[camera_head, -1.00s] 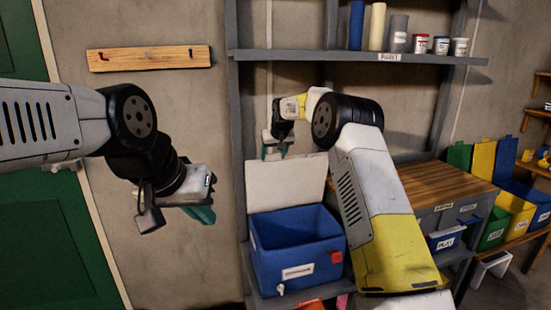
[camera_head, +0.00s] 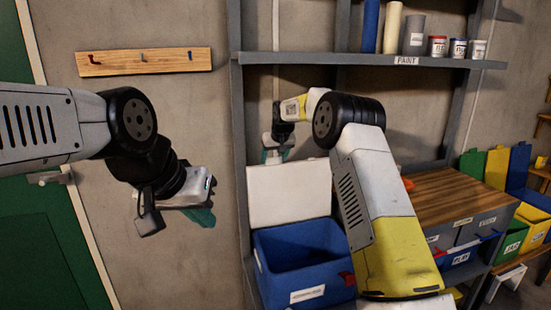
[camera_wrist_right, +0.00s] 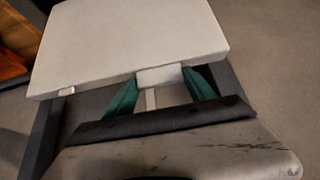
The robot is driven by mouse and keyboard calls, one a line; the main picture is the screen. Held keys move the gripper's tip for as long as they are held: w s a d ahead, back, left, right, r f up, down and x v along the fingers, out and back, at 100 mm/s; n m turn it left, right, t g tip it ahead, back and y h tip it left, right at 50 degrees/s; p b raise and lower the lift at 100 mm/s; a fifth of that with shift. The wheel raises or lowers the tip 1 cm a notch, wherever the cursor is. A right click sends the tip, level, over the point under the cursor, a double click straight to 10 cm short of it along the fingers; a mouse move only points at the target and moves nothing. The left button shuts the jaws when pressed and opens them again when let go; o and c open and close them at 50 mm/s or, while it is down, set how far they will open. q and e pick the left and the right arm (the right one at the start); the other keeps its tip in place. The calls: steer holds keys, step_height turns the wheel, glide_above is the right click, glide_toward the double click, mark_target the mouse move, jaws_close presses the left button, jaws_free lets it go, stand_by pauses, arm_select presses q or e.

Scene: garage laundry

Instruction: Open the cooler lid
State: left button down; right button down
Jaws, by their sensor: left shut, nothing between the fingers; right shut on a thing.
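The blue cooler (camera_head: 300,258) stands on the lower shelf with its white lid (camera_head: 288,195) raised upright at its back, so its inside shows. My right gripper (camera_head: 277,155) is at the lid's top edge. In the right wrist view, the green fingers of the right gripper (camera_wrist_right: 160,84) are shut on the lid's small white front tab (camera_wrist_right: 160,77), and the lid (camera_wrist_right: 130,40) spreads out beyond them. My left gripper (camera_head: 202,214) is shut and empty, in the air left of the cooler, in front of the wall.
A grey shelf (camera_head: 300,58) labelled PAINT runs above the cooler with cans and rolls on it. A wooden worktop (camera_head: 450,192) lies to the right, with coloured bins (camera_head: 497,166) beyond it. A wooden hook rail (camera_head: 145,62) hangs on the wall at left.

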steer(key=shift+w+r, duration=0.1)
steer(key=shift+r, duration=0.25)
steer(key=c, duration=0.6)
jaws_free()
steer(key=shift+c, duration=0.2)
steer(key=o, duration=0.3)
steer(key=shift+f, duration=0.15)
steer(key=v, duration=0.8)
steer(key=shift+f, duration=0.1)
